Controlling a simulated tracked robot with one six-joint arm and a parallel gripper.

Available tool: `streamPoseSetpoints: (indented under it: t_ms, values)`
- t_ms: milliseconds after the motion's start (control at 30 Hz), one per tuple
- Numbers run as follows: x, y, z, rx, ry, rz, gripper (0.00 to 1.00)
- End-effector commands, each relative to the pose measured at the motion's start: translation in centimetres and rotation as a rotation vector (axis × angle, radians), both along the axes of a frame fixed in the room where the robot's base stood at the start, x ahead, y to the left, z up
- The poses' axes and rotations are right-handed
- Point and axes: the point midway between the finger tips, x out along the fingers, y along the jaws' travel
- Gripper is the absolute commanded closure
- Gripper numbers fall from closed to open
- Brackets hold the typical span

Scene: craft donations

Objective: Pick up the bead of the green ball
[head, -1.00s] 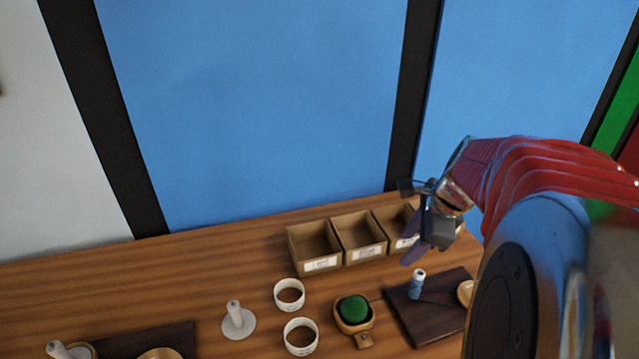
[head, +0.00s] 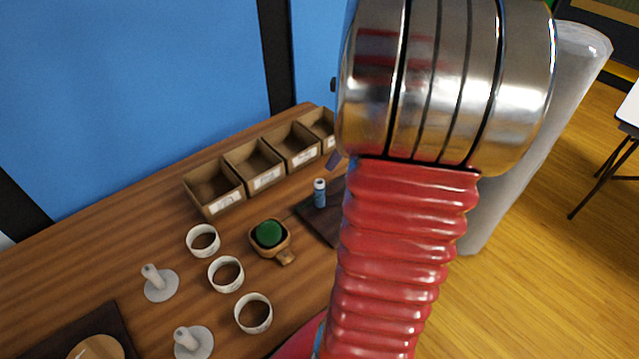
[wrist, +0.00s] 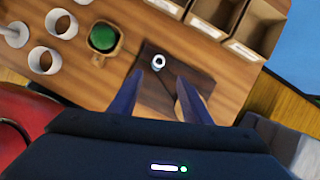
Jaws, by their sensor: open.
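The green ball (head: 268,233) sits in a small square wooden dish (head: 285,257) with a short tab, on the wooden table. In the wrist view the green ball (wrist: 103,36) lies up and to the left of my gripper (wrist: 160,77). My gripper is open and empty, its two dark blue fingers pointing over a dark board (wrist: 190,77). A small blue bottle with a white top (wrist: 158,62) stands on that board, beyond and between the fingertips in the picture. In the head view my arm hides most of the gripper. No separate bead can be made out.
Several open boxes (head: 226,201) line the table's back edge. Several white rings (head: 226,274) stand left of and in front of the dish. Two white stands with upright pegs (head: 160,284) are farther left. A dark board with a round wooden piece (head: 96,349) is at front left.

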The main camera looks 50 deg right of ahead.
Motion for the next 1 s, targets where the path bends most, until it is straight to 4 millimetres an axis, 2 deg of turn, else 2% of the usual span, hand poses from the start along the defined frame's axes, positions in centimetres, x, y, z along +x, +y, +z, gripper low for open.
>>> streamPoseSetpoints:
  t_ms: [400, 533, 867, 1000]
  values:
    - [2.3, 0.7, -5.8, 0.002, 0.002, 0.002, 0.56]
    - [2.7, 0.7, -6.6, 0.000, 0.001, 0.001, 0.56]
    - [2.7, 0.7, -6.7, -0.001, 0.001, 0.001, 0.56]
    - [3.0, 0.9, -7.4, 0.000, 0.001, 0.004, 0.56]
